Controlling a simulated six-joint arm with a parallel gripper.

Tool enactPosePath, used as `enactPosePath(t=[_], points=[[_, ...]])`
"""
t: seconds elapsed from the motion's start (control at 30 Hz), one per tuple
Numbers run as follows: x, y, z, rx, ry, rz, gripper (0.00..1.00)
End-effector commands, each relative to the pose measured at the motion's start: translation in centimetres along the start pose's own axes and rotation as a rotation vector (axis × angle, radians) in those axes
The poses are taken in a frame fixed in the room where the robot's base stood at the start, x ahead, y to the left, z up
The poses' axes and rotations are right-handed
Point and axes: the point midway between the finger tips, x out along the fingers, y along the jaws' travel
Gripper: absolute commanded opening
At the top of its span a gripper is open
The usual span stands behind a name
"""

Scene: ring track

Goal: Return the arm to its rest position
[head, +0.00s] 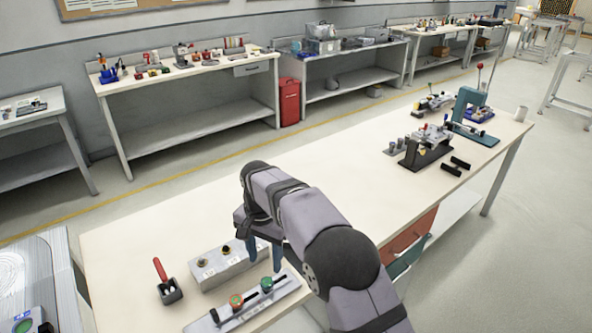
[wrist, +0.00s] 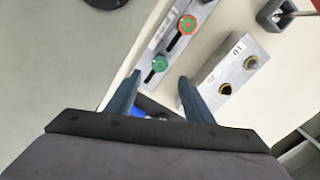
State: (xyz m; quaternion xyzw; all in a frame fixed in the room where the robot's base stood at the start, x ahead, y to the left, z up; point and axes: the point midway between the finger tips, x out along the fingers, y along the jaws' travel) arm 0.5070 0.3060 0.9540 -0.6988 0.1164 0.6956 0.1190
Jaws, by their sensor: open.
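My arm reaches over the near part of the white workbench (head: 190,215), bent at the elbow. My gripper (head: 264,264) points down with its blue fingers above the bench, near a grey block and a grey ring track (head: 250,303). In the wrist view my gripper (wrist: 158,78) shows its two fingers spread apart, with nothing held between them. The track carries a green ring piece (head: 266,284) and a red-orange one with a green centre (head: 236,300), each by a black slot. Both also show in the wrist view, green (wrist: 159,63) and red-orange (wrist: 188,24).
The grey block (head: 218,268) with brass fittings stands behind the track, partly hidden by my gripper. A red-handled tool (head: 160,270) sits in a dark holder at left. Fixtures (head: 428,145) and a teal press (head: 470,115) stand at the far right. The bench middle is clear.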

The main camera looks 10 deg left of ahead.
Motion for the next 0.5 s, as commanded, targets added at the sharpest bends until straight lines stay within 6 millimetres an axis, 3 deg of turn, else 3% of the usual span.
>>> enactPosePath(t=[0.17, 0.27, 0.5], points=[[-0.6, 2.2, -0.8, -0.013, 0.0, 0.001, 0.48], [-1.1, 4.9, -1.5, -0.034, 0.0, 0.001, 0.48], [-2.1, 14.3, -1.7, -0.112, 0.001, 0.001, 0.48]])
